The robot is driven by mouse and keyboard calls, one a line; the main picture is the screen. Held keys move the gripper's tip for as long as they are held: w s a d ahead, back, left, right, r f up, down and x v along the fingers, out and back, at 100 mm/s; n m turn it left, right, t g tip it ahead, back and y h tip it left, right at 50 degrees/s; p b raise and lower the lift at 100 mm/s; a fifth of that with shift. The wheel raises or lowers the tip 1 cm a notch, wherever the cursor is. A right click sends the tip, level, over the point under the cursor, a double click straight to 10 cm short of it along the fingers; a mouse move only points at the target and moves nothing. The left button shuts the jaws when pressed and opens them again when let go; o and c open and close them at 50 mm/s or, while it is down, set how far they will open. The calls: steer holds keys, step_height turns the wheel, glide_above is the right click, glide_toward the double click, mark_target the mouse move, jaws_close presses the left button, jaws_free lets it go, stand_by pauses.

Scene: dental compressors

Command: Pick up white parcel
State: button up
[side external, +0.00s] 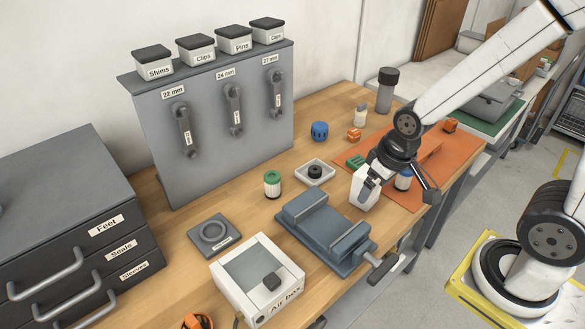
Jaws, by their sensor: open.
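A small white block (361,195), which looks like the white parcel, stands on the wooden bench at the near left edge of the orange mat. My gripper (401,188) is open above the mat's left part, with its jaws wide apart. Its left finger overlaps the upper part of the white block in the picture; I cannot tell whether they touch. A blue and white cylinder (403,180) shows below the gripper, between the fingers. The gripper hides part of both things.
A white air box (258,278), a green-topped jar (272,184) and a white tray (326,178) stand further left. Green (355,161) and orange pieces lie behind on the orange mat (408,200).

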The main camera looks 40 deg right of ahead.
steer(key=w+d+m, duration=0.2)
steer(key=m, duration=0.3)
steer(key=w+d+f+m+g, duration=0.1)
steer(key=w+d+m, duration=0.1)
steer(key=d+m, duration=0.1)
steer(key=w+d+m+g, duration=0.1)
steer(key=w+d+m, duration=0.1)
steer(key=m, duration=0.4)
steer(key=shift+w+d+f+m, duration=0.25)
steer(key=shift+w+d+m, duration=0.05)
steer(key=shift+d, duration=0.3)
steer(key=shift+w+d+f+m+g, duration=0.1)
steer(key=shift+w+d+m+g, duration=0.1)
steer(key=shift+d+m, duration=0.3)
steer(key=shift+w+d+f+m+g, duration=0.1)
steer(key=shift+w+d+m, duration=0.1)
steer(key=shift+m, duration=0.5)
steer(key=shift+f, duration=0.1)
steer(key=shift+f, duration=1.2)
steer(key=shift+f, duration=0.15)
steer(key=shift+w+f, duration=0.1)
steer(key=shift+f, duration=2.35)
